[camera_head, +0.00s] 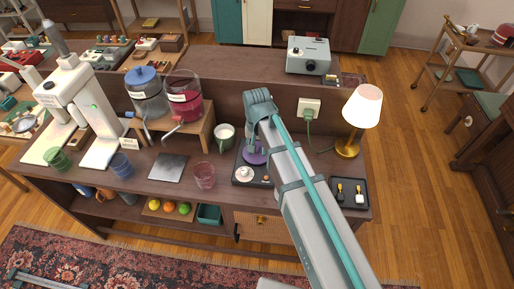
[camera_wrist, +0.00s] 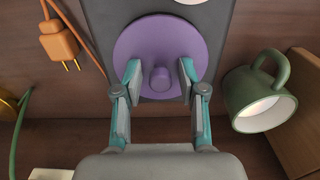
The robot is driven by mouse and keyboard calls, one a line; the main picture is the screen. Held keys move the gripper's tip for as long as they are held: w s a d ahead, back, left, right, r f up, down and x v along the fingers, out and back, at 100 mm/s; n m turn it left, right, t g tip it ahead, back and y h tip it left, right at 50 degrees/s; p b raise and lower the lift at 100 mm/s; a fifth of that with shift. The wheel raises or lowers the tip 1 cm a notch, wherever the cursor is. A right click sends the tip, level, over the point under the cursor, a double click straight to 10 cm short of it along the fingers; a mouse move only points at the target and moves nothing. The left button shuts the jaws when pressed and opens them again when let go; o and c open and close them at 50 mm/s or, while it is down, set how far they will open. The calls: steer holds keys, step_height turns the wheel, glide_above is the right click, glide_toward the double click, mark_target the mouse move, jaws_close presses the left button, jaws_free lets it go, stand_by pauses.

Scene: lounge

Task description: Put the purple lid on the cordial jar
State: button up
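In the wrist view the lid (camera_wrist: 160,40) shows as a flat disc with a small knob (camera_wrist: 160,78). My gripper (camera_wrist: 160,75) is open, with its fingertips on either side of the knob and a gap at each side. In the head view my arm partly hides the gripper (camera_head: 252,146) and the lid. The cordial jar (camera_head: 185,97), clear with red liquid, stands on a wooden riser to the left and looks open at the top.
A jar with a blue lid (camera_head: 148,92) stands left of the cordial jar. A green mug (camera_head: 225,136) stands close to the tray; it also shows in the wrist view (camera_wrist: 258,95). A glass (camera_head: 204,175), a lamp (camera_head: 362,108) and a small black tray (camera_head: 349,192) are nearby.

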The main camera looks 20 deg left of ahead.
steer(key=shift+s+d+f, duration=0.1)
steer(key=shift+s+f, duration=0.1)
steer(key=shift+f, duration=0.15)
jaws_close()
steer(key=shift+w+r+p, duration=0.15)
steer(key=shift+r+p, duration=0.35)
steer(key=shift+r, duration=0.15)
steer(key=shift+r+p, duration=1.2)
steer(key=shift+r, duration=0.75)
